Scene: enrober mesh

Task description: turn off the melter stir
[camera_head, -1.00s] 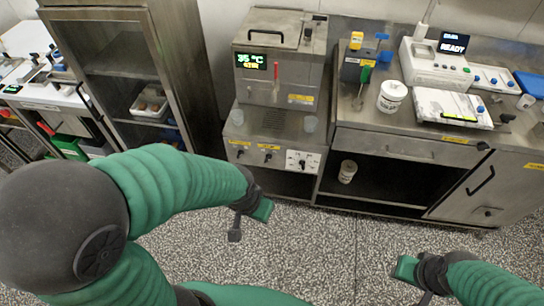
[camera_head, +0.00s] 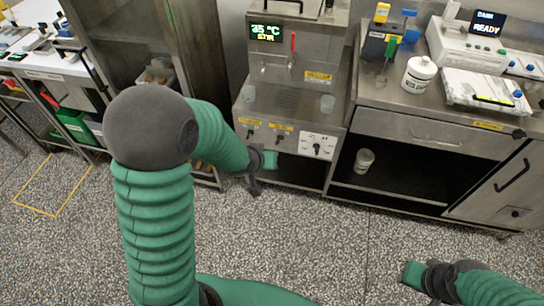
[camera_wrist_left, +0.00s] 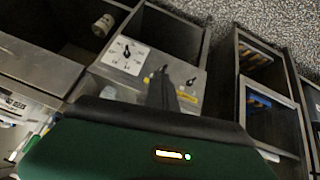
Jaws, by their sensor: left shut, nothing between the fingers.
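The melter (camera_head: 290,62) is a steel machine whose display (camera_head: 265,32) reads 35 °C and STIR in lit characters.
A red-handled lever (camera_head: 293,41) is on the melter's front. A bench (camera_head: 385,90) to the right carries a white tub (camera_head: 418,75) and a device reading READY (camera_head: 465,45). Another tub (camera_head: 364,160) is on the shelf below. The speckled floor (camera_head: 330,235) in front is clear.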

